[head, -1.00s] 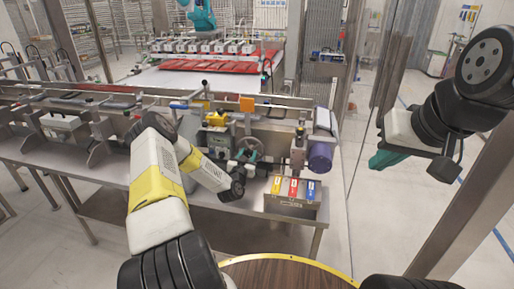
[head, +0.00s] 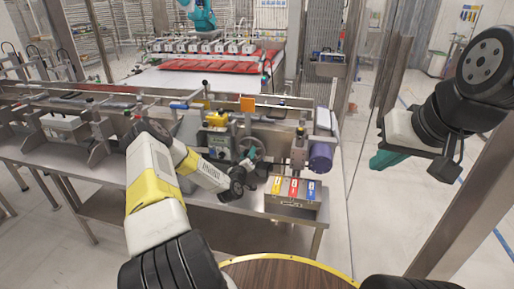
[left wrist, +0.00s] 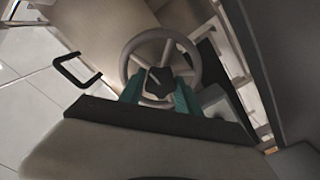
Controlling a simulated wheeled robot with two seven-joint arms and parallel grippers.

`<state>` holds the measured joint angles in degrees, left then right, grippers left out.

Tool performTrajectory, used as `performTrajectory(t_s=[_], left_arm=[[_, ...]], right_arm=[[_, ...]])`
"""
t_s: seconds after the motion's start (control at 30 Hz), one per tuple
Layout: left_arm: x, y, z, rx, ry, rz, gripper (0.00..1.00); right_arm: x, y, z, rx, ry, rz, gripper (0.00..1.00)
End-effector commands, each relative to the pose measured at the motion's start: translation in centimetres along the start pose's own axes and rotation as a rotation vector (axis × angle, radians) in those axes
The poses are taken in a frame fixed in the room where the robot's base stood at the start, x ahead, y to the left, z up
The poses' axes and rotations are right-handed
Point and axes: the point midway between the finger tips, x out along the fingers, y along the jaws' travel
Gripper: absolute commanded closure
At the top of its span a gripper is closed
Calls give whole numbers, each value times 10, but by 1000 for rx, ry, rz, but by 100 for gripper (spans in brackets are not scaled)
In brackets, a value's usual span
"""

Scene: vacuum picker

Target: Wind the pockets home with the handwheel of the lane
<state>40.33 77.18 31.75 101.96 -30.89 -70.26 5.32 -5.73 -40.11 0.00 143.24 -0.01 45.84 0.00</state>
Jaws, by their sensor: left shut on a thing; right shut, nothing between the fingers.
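The grey spoked handwheel (left wrist: 191,52) shows in the left wrist view, with a dark knob-like piece (left wrist: 158,82) near its middle. My left gripper (left wrist: 156,92) has its teal fingers on either side of this piece and is shut on it. In the head view my left gripper (head: 252,157) is at the handwheel (head: 247,142) on the front of the bench, and the gripper hides part of the wheel. My right gripper (head: 382,161) is shut and empty, held off to the right, away from the bench. I cannot make out the pockets clearly.
A box (head: 292,203) with yellow, red and blue labels sits at the bench's right front corner. A purple cylinder (head: 320,156) stands behind it. A round wooden table (head: 285,275) is close in front of me. Red trays (head: 212,68) lie further back.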

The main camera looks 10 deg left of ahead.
Motion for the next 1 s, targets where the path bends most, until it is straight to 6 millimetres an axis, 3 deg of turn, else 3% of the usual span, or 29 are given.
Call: performTrajectory(t_s=[1.0], left_arm=[[-1, -5, 2, -968, 1, -4, 100]], right_arm=[[0, 0, 0, 0, 0, 0, 100]])
